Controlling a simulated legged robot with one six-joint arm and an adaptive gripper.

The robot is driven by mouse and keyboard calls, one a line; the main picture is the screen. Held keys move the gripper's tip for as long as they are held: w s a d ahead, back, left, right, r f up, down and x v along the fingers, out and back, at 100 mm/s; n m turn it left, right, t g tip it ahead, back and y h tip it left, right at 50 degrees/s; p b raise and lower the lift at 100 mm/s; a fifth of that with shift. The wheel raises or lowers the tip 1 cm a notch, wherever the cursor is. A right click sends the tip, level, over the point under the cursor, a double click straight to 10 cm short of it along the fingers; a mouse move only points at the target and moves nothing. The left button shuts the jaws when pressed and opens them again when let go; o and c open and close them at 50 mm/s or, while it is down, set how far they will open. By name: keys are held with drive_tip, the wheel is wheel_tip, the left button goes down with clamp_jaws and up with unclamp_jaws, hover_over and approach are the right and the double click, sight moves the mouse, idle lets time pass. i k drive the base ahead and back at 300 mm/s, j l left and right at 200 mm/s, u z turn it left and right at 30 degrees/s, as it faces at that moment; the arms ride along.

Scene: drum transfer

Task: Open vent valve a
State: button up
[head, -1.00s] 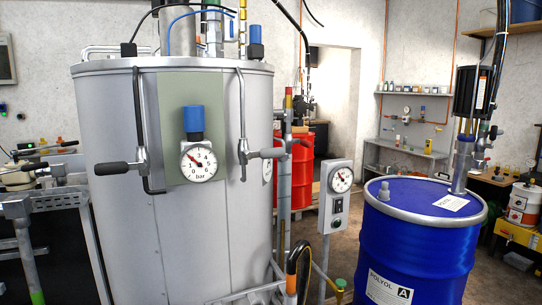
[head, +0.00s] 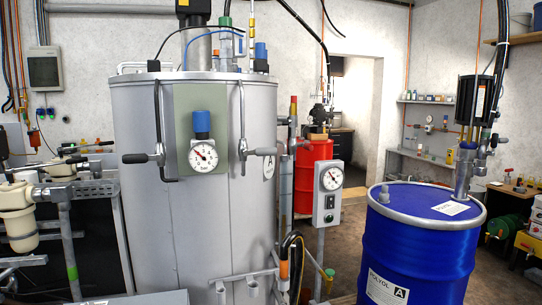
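A large grey tank (head: 225,220) stands left of the middle in the head view, with a round pressure gauge (head: 203,155) under a blue cap on its green front panel. My gripper is not in view.
A blue polyol drum (head: 418,250) marked A, with a pump on top, stands at the right. A red drum (head: 314,170) stands behind a grey gauge box (head: 328,195) on a post. Cream canisters and pipework (head: 17,215) are at the left. Some floor shows between tank and blue drum.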

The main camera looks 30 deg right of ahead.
sight(261, 151)
drive_tip(key=k+l, duration=0.15)
drive_tip(key=l, duration=0.2)
drive_tip(key=k+l+u, duration=0.15)
drive_tip(key=l, duration=0.15)
drive_tip(key=k+l, duration=0.1)
drive_tip(key=l, duration=0.2)
drive_tip(key=i+l+u, duration=0.15)
drive_tip(key=l, duration=0.55)
drive_tip(key=l+u, duration=0.15)
drive_tip(key=l, duration=0.5)
